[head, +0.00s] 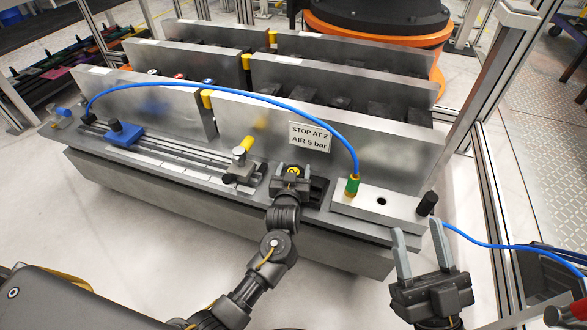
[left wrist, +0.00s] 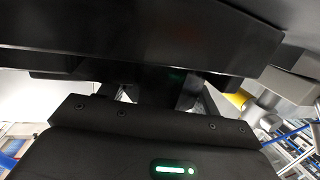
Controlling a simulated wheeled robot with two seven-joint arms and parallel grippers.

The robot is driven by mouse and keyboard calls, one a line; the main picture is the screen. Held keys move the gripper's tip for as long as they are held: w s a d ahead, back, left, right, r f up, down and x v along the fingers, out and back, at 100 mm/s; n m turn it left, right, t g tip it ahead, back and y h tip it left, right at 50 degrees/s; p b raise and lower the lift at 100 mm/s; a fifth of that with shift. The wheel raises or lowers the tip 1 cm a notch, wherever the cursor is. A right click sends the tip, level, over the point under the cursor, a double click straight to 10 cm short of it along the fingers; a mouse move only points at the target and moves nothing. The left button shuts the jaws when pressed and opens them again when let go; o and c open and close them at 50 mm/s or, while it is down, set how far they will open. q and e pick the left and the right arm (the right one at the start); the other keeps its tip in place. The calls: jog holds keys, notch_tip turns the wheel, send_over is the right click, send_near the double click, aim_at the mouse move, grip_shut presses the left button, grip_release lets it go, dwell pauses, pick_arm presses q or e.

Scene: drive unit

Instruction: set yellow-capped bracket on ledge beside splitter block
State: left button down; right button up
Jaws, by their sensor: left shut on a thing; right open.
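My left gripper (head: 293,178) is over the ledge (head: 165,163), left of the silver splitter block (head: 395,207). It is shut on a dark piece (head: 316,190). This piece fills much of the upper left wrist view (left wrist: 130,45). A small yellow mark shows at the gripper; I cannot tell whether it is this piece's cap. Left of the gripper, a grey slider with a yellow knob (head: 240,153) sits on a rail; it also shows in the left wrist view (left wrist: 238,101). My right gripper (head: 416,228) is open and empty, in front of the splitter block.
A blue block (head: 123,137) is at the left. Upright metal panels (head: 260,118) stand behind the ledge. A black cylinder (head: 428,204) is at its right end.

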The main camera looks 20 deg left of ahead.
pick_arm(q)
jog(key=shift+r, duration=0.1)
jog(key=shift+c, duration=1.6)
grip_release()
